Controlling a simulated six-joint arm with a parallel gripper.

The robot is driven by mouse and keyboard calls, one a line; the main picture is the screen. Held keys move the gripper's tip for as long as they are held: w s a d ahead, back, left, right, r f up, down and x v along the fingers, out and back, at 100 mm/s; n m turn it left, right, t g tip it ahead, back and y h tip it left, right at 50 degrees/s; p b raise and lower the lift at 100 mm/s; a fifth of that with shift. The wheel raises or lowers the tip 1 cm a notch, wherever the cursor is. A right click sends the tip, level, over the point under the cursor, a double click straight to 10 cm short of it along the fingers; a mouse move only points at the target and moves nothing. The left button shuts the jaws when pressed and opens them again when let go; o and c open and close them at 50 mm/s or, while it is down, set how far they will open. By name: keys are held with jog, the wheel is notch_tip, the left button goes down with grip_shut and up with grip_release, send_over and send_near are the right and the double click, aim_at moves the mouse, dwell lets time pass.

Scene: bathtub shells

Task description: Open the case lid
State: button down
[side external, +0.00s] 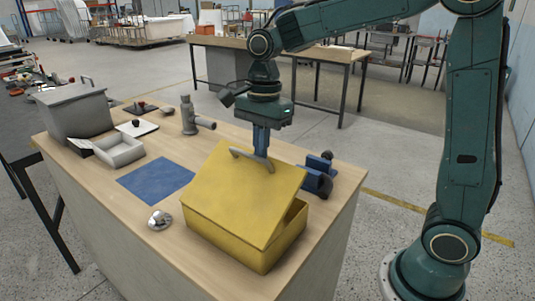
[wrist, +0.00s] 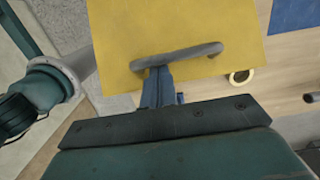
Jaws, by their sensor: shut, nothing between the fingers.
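The yellow case (side external: 240,243) stands near the front edge of the workbench. Its lid (side external: 225,190) is partly open, tilted up with a gap along the right side. The grey bar handle (side external: 240,154) is on the lid's raised part; it also shows in the wrist view (wrist: 195,54) across the yellow lid (wrist: 120,30). My gripper (side external: 263,153) points down at the handle with its blue fingers shut and nothing between them. In the wrist view the fingertips (wrist: 158,72) meet the handle's near side; whether they touch it I cannot tell.
A blue vise-like block (side external: 317,178) stands close to the right of my gripper. A blue mat (side external: 156,180), a shiny round piece (side external: 160,220), a grey fixture (side external: 189,117), an open grey tray (side external: 120,150) and a grey box (side external: 75,113) lie to the left. The mat is bare.

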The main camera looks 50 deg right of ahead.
aim_at(251, 182)
jog(key=shift+a+r+h, duration=0.4)
jog(key=shift+a+r, duration=0.05)
jog(key=shift+a, duration=0.1)
dwell(0.4)
jog(key=shift+a+r+h, duration=0.45)
jog(key=shift+a+h, duration=0.05)
jog(key=shift+a, duration=0.15)
jog(key=shift+a+r+h, duration=0.45)
jog(key=shift+a+h, duration=0.05)
jog(key=shift+a, duration=0.15)
jog(key=a+r, duration=0.2)
jog(key=a, duration=1.1)
jog(key=shift+d, duration=0.1)
